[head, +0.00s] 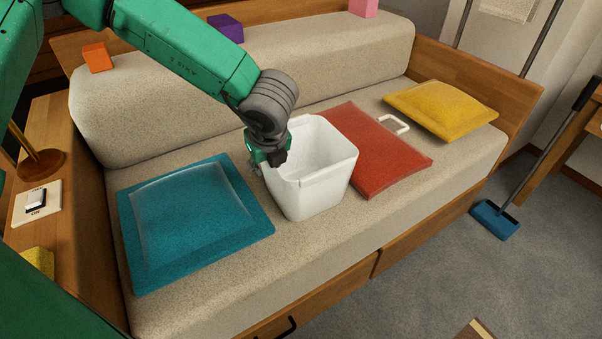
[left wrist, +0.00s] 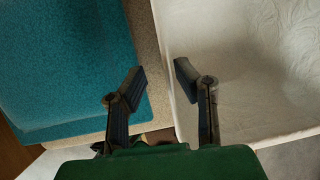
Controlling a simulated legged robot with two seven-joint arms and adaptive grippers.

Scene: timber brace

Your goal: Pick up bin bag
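A white bin (head: 335,180) stands upright on the sofa seat between the blue and red cushions. Its inside looks white and wrinkled in the left wrist view, like a bag lining (left wrist: 245,70); I cannot clearly tell bag from bin wall. My left gripper (head: 268,160) is at the bin's left rim, pointing down. In the left wrist view the left gripper (left wrist: 159,72) is open, its fingers apart with the rim's edge between them. One finger is over the seat side, the other over the bin side. Nothing is held. My right gripper is not in view.
A blue cushion (head: 195,222) lies left of the bin. A red cushion (head: 375,155) and a white handle-like loop (head: 394,124) are at its right, with a yellow cushion (head: 440,108) beyond. The backrest (head: 330,50) rises behind. The floor (head: 420,265) in front is mostly clear.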

